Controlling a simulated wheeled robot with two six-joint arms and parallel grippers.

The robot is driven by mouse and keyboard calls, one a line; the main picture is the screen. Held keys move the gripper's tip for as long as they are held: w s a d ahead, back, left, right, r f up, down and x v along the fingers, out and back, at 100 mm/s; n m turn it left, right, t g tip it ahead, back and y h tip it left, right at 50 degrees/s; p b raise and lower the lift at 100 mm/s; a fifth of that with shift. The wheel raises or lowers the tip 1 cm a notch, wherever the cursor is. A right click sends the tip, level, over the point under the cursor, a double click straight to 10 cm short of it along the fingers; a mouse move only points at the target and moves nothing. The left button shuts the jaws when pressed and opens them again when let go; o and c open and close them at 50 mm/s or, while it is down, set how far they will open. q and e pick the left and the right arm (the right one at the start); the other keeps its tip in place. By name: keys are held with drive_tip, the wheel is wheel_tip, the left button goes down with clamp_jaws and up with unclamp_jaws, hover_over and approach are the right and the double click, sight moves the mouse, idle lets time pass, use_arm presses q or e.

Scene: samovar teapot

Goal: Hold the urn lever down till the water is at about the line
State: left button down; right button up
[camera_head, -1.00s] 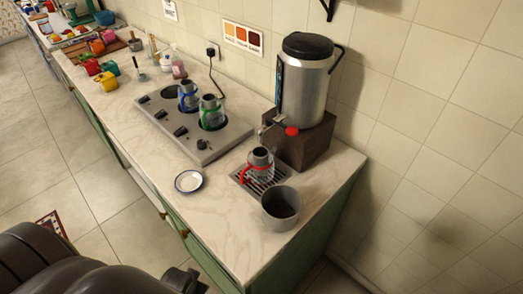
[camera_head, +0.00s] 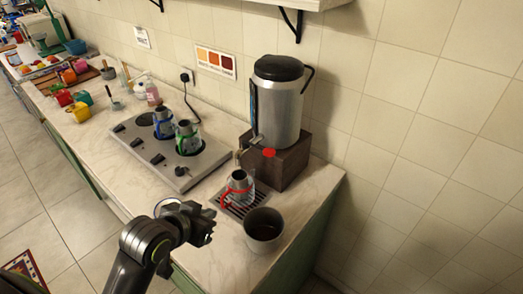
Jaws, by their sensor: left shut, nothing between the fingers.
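The silver urn (camera_head: 278,108) with a black lid stands on a dark wooden block at the counter's right end. Its lever has a red knob (camera_head: 269,153) at the front, beside the tap. A small metal pot (camera_head: 239,184) with a red handle stands upright on the drip grate (camera_head: 254,206) below the tap. The water level and any line on the pot cannot be made out. My left gripper (camera_head: 208,226) is shut and empty, in front of and to the left of the pot, apart from it and the lever. My right gripper is not in view.
A grey bin (camera_head: 263,230) stands just right of the grate, near the front edge. A hob (camera_head: 170,147) with two pots (camera_head: 187,138) (camera_head: 163,124) lies to the left. A wooden block (camera_head: 287,163) supports the urn. A shelf (camera_head: 275,4) hangs above.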

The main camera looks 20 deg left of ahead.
use_arm(q)
drive_tip(key=w+d+r+m+t+h, duration=0.1)
drive_tip(key=w+d+r+t+h, duration=0.1)
drive_tip(key=w+r, duration=0.2)
drive_tip(key=w+d+r+m+t+h, duration=0.1)
drive_tip(key=w+d+r+t+h, duration=0.1)
drive_tip(key=r, duration=0.8)
drive_tip(key=shift+w+d+r, duration=0.3)
drive_tip(key=shift+w+d, duration=0.15)
drive_tip(key=shift+w, duration=0.5)
drive_tip(key=p, duration=0.2)
hover_over(264, 151)
drive_tip(key=s, duration=0.3)
wheel_tip(264, 151, down, 2)
drive_tip(key=f, duration=0.4)
drive_tip(key=shift+w+d+f, duration=0.25)
drive_tip(key=shift+w+d, duration=0.1)
drive_tip(key=shift+w, duration=0.05)
